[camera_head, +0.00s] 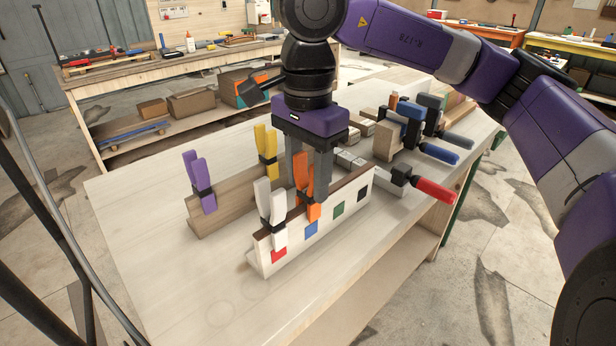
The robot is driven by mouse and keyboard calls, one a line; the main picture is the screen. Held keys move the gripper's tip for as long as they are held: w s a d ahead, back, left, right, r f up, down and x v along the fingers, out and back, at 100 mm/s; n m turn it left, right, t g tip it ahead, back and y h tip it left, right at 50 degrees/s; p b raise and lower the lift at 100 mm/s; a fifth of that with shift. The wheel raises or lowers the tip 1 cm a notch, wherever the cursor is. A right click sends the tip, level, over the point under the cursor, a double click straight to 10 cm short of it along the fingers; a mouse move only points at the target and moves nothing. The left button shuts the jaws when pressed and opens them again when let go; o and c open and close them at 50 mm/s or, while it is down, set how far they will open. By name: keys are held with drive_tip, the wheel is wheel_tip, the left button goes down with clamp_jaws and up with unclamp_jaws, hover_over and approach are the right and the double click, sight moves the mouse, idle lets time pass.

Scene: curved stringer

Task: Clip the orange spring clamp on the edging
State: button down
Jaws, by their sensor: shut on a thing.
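My gripper (309,190) points down and is shut on the orange spring clamp (301,172). The clamp is upright, with its handles between the fingers. A white spring clamp (270,203) stands on the board's near left end, above the red square (278,255). Green (338,208) and black (363,194) squares lie farther right.
A purple clamp (202,182) and a yellow clamp (266,148) stand on a wooden board (233,204) behind. Bar clamps with red (434,190) and blue (440,153) handles are at the right. The table's front left (170,270) is clear.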

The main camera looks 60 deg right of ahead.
drive_tip(key=shift+f+b, duration=0.55)
drive_tip(key=shift+b, duration=0.25)
drive_tip(key=c, duration=0.7)
unclamp_jaws()
drive_tip(key=shift+r, duration=0.15)
wheel_tip(320, 180, up, 8)
drive_tip(key=shift+f, duration=0.2)
